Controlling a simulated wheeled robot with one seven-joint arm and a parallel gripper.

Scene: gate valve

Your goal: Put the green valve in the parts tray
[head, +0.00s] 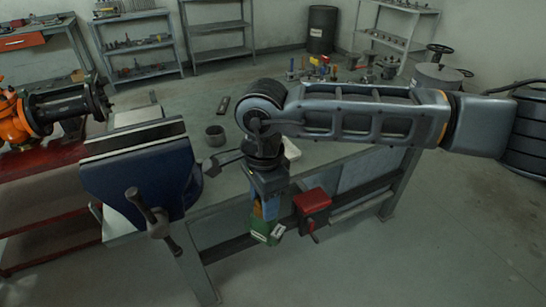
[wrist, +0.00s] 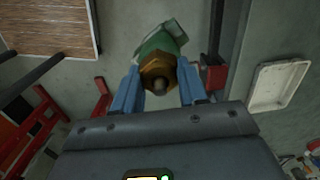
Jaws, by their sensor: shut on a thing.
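The green valve (head: 262,232) hangs below my gripper (head: 265,210), in front of the workbench's near edge and below its top. In the wrist view, the blue fingers of my gripper (wrist: 159,72) are shut on the valve's brass-coloured hex part, and the green body (wrist: 162,42) sticks out beyond them. A shallow white tray, which looks like the parts tray (wrist: 278,86), lies to the right in the wrist view, apart from the valve. In the head view only part of the tray (head: 292,151) shows on the bench, behind my arm; what it holds is hidden there.
A blue bench vise (head: 140,175) stands at the bench's left end. A red box with a handle (head: 312,200) sits at the front rail, close right of the valve. A dark cup (head: 215,136) stands on the bench. Small fittings (head: 320,68) stand at the bench's far end.

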